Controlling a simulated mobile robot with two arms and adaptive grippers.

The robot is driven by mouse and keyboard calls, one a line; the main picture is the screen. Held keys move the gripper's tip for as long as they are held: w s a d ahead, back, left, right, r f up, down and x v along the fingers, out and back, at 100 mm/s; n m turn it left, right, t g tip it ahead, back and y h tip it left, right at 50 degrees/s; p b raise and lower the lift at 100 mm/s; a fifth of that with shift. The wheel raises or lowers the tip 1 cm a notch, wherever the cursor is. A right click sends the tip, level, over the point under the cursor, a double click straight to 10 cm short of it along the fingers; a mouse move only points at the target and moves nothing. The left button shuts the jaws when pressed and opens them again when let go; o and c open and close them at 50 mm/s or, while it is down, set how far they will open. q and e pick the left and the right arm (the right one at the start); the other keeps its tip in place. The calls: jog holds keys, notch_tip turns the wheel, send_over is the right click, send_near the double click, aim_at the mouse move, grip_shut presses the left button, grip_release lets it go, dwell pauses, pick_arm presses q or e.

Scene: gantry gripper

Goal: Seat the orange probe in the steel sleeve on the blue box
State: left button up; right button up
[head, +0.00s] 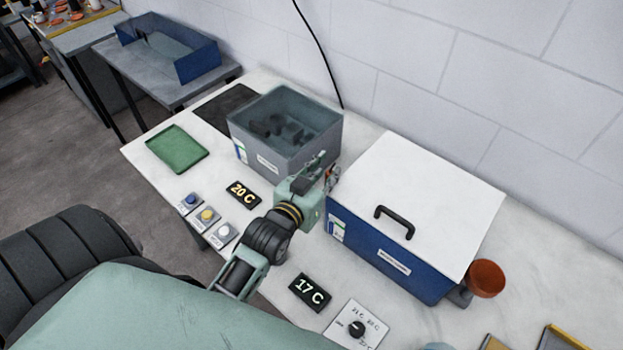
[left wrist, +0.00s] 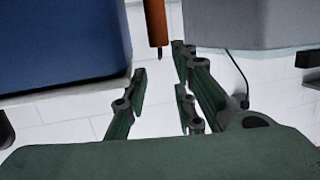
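The orange probe (left wrist: 155,22) stands in the gap between the two boxes, its thin dark tip pointing down in the left wrist view. In the head view only a small orange part (head: 331,175) shows by the fingers. My left gripper (head: 322,172) is at the left end of the blue box (head: 385,256). Its fingers (left wrist: 160,75) are apart in the left wrist view, with nothing seen held between them; the probe appears beyond their tips. The blue box (left wrist: 60,45) fills the left of that view. I cannot make out the steel sleeve. My right gripper is not in view.
A grey open bin (head: 285,150) with dark parts stands just left of the gripper. A white lid with a black handle (head: 394,212) tops the blue box. A brown-orange cup (head: 487,279), displays, buttons and a dial (head: 357,328) lie around. The wall is behind.

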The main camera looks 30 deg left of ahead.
pick_arm(q)
jog(key=b+v, duration=0.1)
jog(key=v, duration=0.7)
jog(key=shift+s+r, duration=0.2)
jog(key=shift+s, duration=0.1)
jog(key=shift+f, duration=0.1)
